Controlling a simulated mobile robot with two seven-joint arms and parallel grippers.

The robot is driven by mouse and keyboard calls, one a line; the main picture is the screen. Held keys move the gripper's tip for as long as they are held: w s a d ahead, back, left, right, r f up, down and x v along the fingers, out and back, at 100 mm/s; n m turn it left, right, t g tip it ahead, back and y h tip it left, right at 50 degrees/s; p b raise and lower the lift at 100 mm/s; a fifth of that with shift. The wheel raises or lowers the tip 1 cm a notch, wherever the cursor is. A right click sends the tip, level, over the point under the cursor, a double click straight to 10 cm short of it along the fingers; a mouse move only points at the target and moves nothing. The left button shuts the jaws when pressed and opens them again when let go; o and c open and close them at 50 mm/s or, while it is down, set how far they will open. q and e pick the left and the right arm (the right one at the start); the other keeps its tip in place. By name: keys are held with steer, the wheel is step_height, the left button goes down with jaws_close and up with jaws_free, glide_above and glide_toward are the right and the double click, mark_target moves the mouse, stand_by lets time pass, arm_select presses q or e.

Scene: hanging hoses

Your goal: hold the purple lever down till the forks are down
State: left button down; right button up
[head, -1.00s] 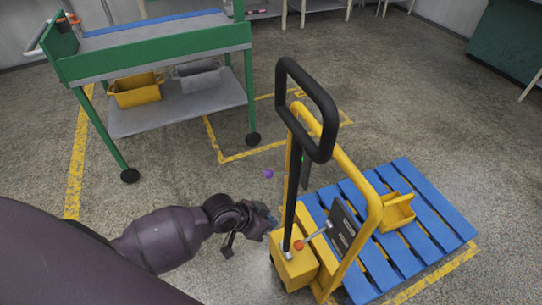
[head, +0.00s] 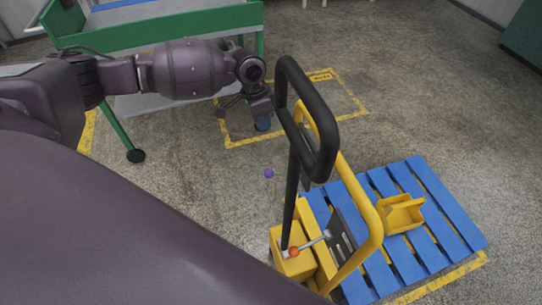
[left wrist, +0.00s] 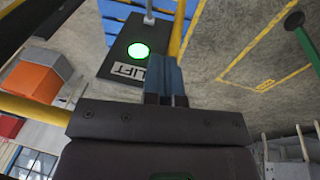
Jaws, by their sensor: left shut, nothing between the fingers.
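The yellow pallet truck (head: 372,215) with a black loop handle (head: 326,165) stands at centre right. A small purple knob (head: 268,173) shows left of its mast; the lever's shaft cannot be made out. My left gripper (head: 263,123) is shut and empty, above the purple knob in the picture and left of the black handle, apart from the knob. Its blue fingers (left wrist: 165,78) are together in the left wrist view, in front of a dark panel (left wrist: 122,70) marked LIFT with a lit green lamp (left wrist: 139,50). The forks are hidden by the pallet. My right gripper is not in view.
A lever with an orange-red knob (head: 293,252) sits on the truck's base. A green cart (head: 190,27) stands behind my left arm.

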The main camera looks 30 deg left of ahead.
arm_select(q)
steer(key=b, duration=0.2)
glide_toward(283, 173)
steer(key=a, duration=0.3)
steer(key=f, duration=0.1)
steer(key=s+f, duration=0.1)
steer(key=d+f, duration=0.1)
steer(key=shift+s+f, duration=0.35)
steer(key=shift+s, duration=0.05)
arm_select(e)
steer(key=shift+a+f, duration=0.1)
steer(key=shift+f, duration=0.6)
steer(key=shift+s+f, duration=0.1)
arm_select(q)
steer(key=shift+a+f, duration=0.1)
